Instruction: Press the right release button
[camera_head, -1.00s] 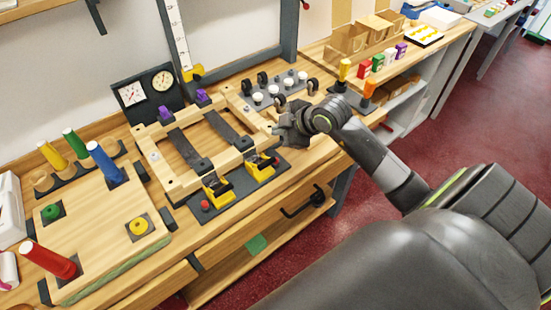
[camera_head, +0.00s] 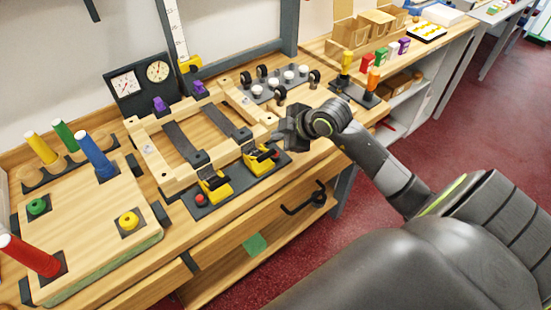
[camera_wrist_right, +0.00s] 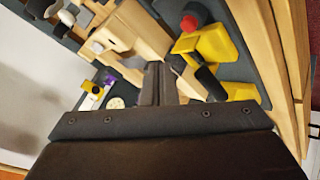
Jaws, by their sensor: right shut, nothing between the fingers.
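The right red release button (camera_head: 276,154) sits beside the right yellow clamp (camera_head: 260,160) on a dark strip at the bench's front. A red button also shows next to a yellow clamp in the right wrist view (camera_wrist_right: 189,22). The left red button (camera_head: 201,199) is by the left yellow clamp (camera_head: 214,186). My right gripper (camera_head: 281,139) is shut and empty, just above and behind the right button in the head view, apparently apart from it. Its closed fingers show in the wrist view (camera_wrist_right: 160,82). My left gripper is not in view.
A wooden frame (camera_head: 150,171) with dark bars and purple clips lies behind the clamps. Knobs on a dark plate (camera_head: 258,98) stand behind my gripper. A pegboard (camera_head: 75,225) with coloured cylinders is at left. A drawer handle (camera_head: 304,200) juts out below the bench edge.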

